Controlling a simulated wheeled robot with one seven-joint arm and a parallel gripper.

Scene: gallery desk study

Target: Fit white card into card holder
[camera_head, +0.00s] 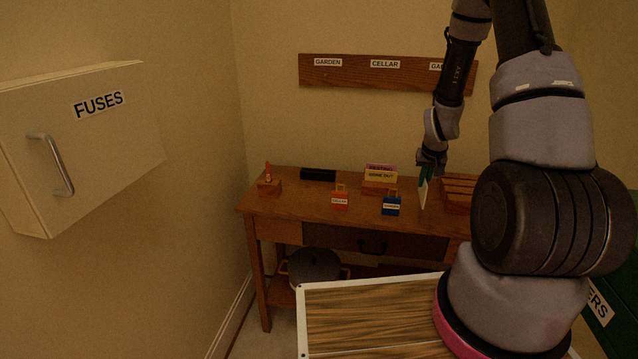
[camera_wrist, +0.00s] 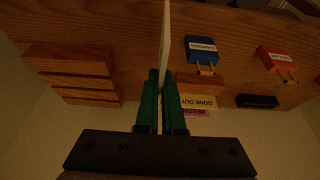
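My gripper (camera_head: 428,171) has green fingers, which also show in the wrist view (camera_wrist: 161,82). They are shut on a white card (camera_head: 423,194), seen nearly edge-on in the wrist view (camera_wrist: 166,38). The card hangs upright above the desk's right part; whether its lower edge touches the desk I cannot tell. A small wooden card holder (camera_head: 379,188) stands left of the card toward the back of the desk. It bears a yellow card (camera_head: 380,176) reading GONE OUT and a pink card (camera_head: 380,167) behind it. The card is apart from this holder.
A slatted wooden rack (camera_head: 459,188) stands right of the card, partly behind my arm. A blue tag (camera_head: 391,208) and a red tag (camera_head: 340,203) lie in front.

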